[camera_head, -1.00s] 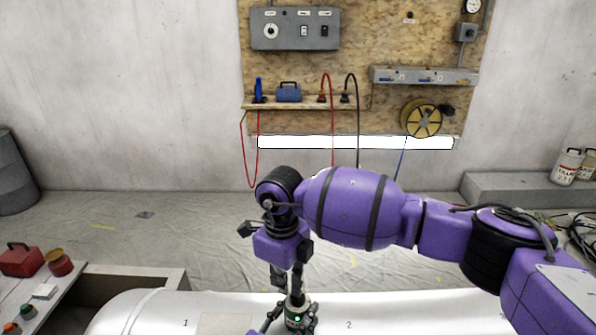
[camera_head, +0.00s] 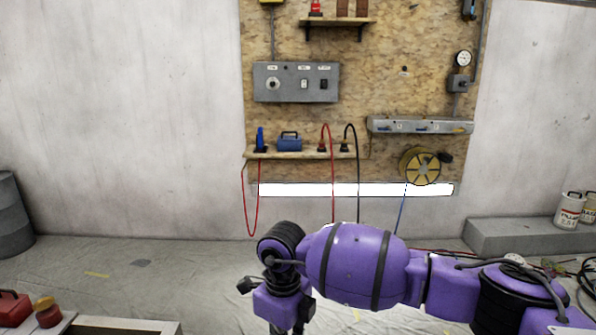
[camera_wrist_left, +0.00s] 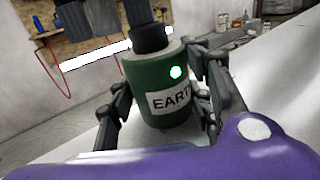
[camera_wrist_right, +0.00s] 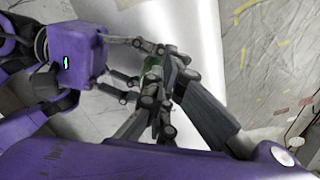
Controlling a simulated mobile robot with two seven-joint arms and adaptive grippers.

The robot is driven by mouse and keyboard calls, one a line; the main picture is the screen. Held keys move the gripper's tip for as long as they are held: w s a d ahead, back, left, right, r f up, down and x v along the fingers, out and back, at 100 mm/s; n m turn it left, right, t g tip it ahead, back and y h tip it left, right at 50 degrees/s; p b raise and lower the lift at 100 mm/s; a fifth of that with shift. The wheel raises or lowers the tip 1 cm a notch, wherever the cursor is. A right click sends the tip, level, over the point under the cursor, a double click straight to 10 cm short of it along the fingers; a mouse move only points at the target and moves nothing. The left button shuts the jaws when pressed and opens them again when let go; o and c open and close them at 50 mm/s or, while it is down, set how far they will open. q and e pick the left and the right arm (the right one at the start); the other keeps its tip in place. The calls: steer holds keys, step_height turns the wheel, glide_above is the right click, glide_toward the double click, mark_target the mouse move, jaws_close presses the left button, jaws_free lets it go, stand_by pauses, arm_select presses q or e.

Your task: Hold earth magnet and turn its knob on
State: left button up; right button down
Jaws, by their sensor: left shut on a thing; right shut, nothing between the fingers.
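The earth magnet (camera_wrist_left: 172,92) is a green cylinder with a white label, partly hidden, reading "EART". A round light on its side glows green, and its dark knob (camera_wrist_left: 150,40) is on top. My left gripper (camera_wrist_left: 164,108) is shut on the magnet, with fingers on both sides of the body. My right gripper (camera_wrist_right: 166,76) is shut and comes down from above at the knob; I cannot tell whether it touches. A sliver of green magnet shows between the grippers in the right wrist view. The magnet and both gripper tips are below the head view's edge.
A wooden wall board holds a shelf (camera_head: 300,154), a grey switch panel (camera_head: 296,82) and a yellow cable reel (camera_head: 420,168). A red box (camera_head: 12,308) is at the lower left.

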steer(key=shift+d+f, duration=0.4)
steer(key=shift+f, duration=0.15)
steer(key=shift+w+d, duration=0.25)
steer(key=shift+w, duration=0.05)
steer(key=shift+w+d, duration=0.15)
steer(key=shift+w, duration=0.1)
step_height(320, 180, up, 6)
steer(key=a, duration=0.1)
steer(key=shift+w+r, duration=0.25)
steer(key=shift+w, duration=0.15)
stand_by(0.4)
